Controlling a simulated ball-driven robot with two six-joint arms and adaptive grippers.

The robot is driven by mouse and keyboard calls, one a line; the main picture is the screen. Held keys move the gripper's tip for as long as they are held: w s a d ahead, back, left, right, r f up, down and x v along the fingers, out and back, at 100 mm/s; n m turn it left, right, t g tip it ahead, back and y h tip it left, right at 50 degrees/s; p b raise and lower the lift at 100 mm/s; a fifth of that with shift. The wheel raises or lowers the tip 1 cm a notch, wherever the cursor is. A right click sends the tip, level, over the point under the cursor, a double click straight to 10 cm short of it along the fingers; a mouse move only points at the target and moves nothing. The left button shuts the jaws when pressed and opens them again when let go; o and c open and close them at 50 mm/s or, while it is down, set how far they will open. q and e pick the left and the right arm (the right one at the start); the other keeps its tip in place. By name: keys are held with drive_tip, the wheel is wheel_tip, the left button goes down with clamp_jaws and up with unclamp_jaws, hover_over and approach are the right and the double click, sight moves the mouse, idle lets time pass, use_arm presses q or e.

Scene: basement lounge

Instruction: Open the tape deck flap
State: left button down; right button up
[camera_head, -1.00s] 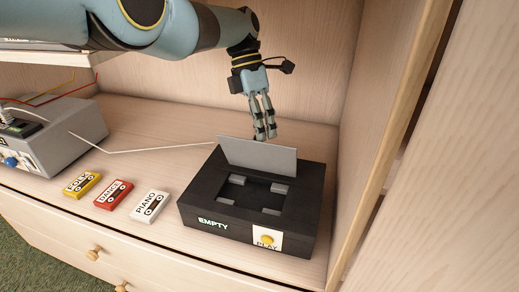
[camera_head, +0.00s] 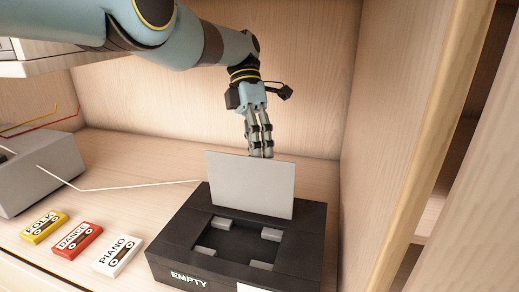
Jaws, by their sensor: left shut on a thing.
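The black tape deck (camera_head: 170,240) stands on the shelf at the lower middle, with "EMPTY" lettered on its front. Its grey flap (camera_head: 250,185) stands raised, about upright, along the back of the deck's opening. The recess below it is uncovered and holds no cassette, only small grey blocks at its corners. My left gripper (camera_head: 261,150) comes down from above behind the flap and is shut on its upper part. The flap hides the fingertips' lower ends, so the exact contact is not visible. My right gripper is out of view.
Yellow FOLK (camera_head: 41,226), red DANCE (camera_head: 77,239) and white PIANO (camera_head: 118,255) cassettes lie left of the deck. A grey box (camera_head: 40,172) with a pale cable stands farther left. The wooden side wall (camera_head: 375,150) rises close to the deck's right.

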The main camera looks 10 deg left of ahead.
sight(255, 188)
use_arm(q)
drive_tip(key=shift+s+a+f, duration=0.2)
drive_tip(key=shift+a+f, duration=0.05)
drive_tip(key=shift+f, duration=0.35)
drive_tip(key=shift+s+a+f, duration=0.15)
drive_tip(key=shift+a+f, duration=0.05)
drive_tip(key=shift+f, duration=0.35)
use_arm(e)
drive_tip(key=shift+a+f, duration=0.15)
use_arm(q)
drive_tip(key=c, duration=1.8)
unclamp_jaws()
drive_tip(key=o, duration=0.5)
drive_tip(key=shift+w+a+f, duration=0.15)
drive_tip(key=shift+a, duration=0.15)
drive_tip(key=shift+o, duration=0.6)
drive_tip(key=shift+d, duration=0.1)
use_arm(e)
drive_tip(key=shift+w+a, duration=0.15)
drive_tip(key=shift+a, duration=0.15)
use_arm(q)
drive_tip(key=shift+d, duration=0.15)
